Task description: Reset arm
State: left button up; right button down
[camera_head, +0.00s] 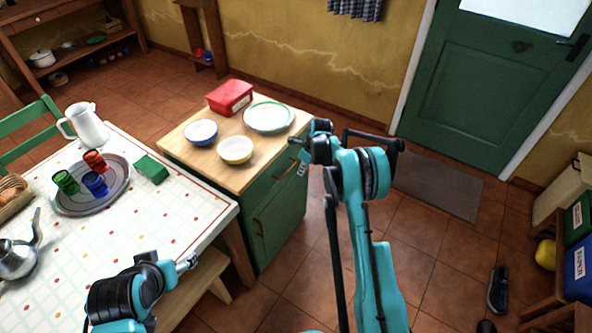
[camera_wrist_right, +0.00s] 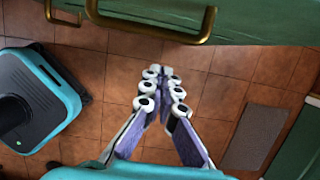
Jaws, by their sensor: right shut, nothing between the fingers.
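My right gripper (camera_head: 302,158) is at the right end of the small green cabinet (camera_head: 283,205), near its wooden top. In the right wrist view the fingers of this gripper (camera_wrist_right: 163,80) come together at their tips with nothing between them. The cabinet front with brass handles (camera_wrist_right: 150,35) lies beyond the fingertips there.
On the cabinet stand a red container (camera_head: 229,97), a plate (camera_head: 269,117), a blue bowl (camera_head: 201,132) and a yellow bowl (camera_head: 236,150). The table holds a round tray (camera_head: 75,208) with cups, a white pitcher (camera_head: 88,126) and a kettle (camera_head: 18,258). A bench (camera_head: 195,290) stands beside it.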

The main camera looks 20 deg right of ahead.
jog(key=p+v, duration=0.4)
jog(key=v, duration=0.6)
jog(key=shift+s+d, duration=0.3)
jog(key=shift+s, duration=0.1)
jog(key=s+a+r+n+t+h, duration=0.1)
jog(key=s+a+r+n, duration=0.2)
jog(key=s+r+n, duration=0.6)
jog(key=s+a+r+n+t, duration=0.1)
jog(key=s+a+r+n, duration=0.25)
jog(key=s+r, duration=0.5)
jog(key=s+a+r+n+t, duration=0.1)
jog(key=s+a+n+t, duration=0.2)
jog(key=s+n, duration=1.2)
jog(key=s, duration=0.4)
jog(key=shift+h, duration=0.4)
